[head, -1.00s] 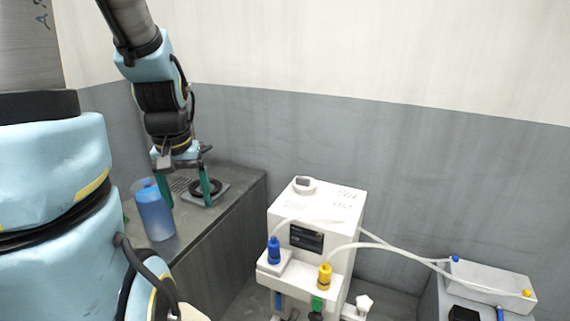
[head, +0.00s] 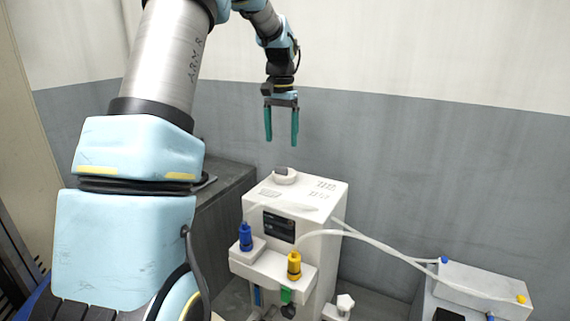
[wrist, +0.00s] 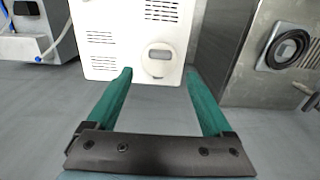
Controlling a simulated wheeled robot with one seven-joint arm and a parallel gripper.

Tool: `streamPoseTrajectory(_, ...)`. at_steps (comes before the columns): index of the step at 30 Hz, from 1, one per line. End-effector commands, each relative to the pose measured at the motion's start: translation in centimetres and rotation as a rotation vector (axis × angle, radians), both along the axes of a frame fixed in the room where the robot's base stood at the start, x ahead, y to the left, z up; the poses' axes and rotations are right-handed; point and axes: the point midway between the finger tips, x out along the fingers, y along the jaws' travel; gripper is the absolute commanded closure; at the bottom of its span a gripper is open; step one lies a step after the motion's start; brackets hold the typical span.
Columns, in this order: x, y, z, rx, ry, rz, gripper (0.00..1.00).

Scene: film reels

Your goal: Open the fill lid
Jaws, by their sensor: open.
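The fill lid (head: 285,175) is a round white cap with a grey grip, set on top of the white machine (head: 330,200). It looks shut. In the wrist view the lid (wrist: 158,60) shows near the machine's edge, just beyond and between the fingertips. My gripper (head: 281,142) has two green fingers pointing down. It is open and empty, above the lid and apart from it. In the wrist view my gripper's fingers (wrist: 158,78) are spread wider than the lid.
A blue connector (head: 245,238) and a yellow connector (head: 294,266) stand on the machine's front ledge. White tubes run right to a white box (head: 482,284). A dark counter (head: 228,190) stands left of the machine, partly behind my arm. The air around the lid is clear.

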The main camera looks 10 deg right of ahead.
Motion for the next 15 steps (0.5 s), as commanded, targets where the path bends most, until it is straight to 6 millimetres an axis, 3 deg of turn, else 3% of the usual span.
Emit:
streamPoseTrajectory(9, -0.1, 0.0, -5.8, 0.0, 0.004, 0.001, 0.15)
streamPoseTrajectory(15, -0.1, 0.0, -8.0, 0.0, 0.001, 0.001, 0.15)
